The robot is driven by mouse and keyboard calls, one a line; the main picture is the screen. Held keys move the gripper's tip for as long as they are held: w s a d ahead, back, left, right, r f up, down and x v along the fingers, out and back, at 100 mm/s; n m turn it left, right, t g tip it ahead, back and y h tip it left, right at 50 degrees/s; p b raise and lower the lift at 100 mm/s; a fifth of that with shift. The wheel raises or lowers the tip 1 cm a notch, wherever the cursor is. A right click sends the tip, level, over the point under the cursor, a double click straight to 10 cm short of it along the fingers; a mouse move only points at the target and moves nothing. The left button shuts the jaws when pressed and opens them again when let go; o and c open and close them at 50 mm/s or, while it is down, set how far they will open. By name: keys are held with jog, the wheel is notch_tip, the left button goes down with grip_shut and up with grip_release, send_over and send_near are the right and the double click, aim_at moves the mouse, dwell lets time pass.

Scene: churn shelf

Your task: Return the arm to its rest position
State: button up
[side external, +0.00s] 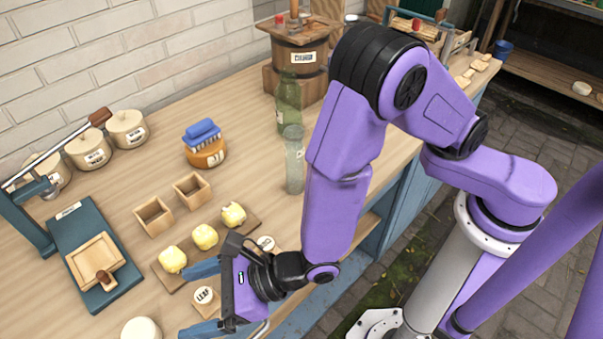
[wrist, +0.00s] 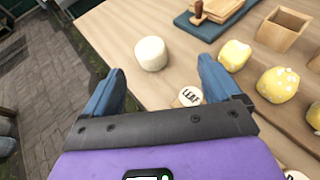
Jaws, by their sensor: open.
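My gripper (side external: 200,297) is open and empty, with its two blue fingers apart above the front edge of the bench. A round "LEAF" tag (wrist: 189,96) lies near the right finger in the wrist view.
Yellow lumps (side external: 204,236) sit in a row on a wooden board.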

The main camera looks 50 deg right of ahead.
jog(key=w+d+r+m+t+h, duration=0.3)
jog(key=w+d+r+m, duration=0.2)
jog(key=w+d, duration=0.15)
jog(key=w+d+r+m+t+h, duration=0.25)
jog(key=w+d+r+m, duration=0.2)
jog(key=d, duration=0.35)
jog(key=w+d+r+m+g+h, duration=0.15)
jog(key=d+m+h, duration=0.25)
jog(key=d, duration=0.4)
jog(key=d+r+m+h, duration=0.25)
jog(key=d+m, duration=0.25)
jog(key=d, duration=0.3)
jog(key=s+d+f+m+g+h, duration=0.25)
jog(key=s+d+m+g, duration=0.35)
jog(key=s+d+m, duration=0.4)
jog(key=s+m+g+y, duration=0.4)
jog(key=s+m+g, duration=0.1)
jog(key=s, duration=0.8)
jog(key=shift+s+r+g, duration=0.25)
jog(key=shift+r+g, duration=0.1)
jog(key=shift+g, duration=0.15)
jog(key=shift+m, duration=0.25)
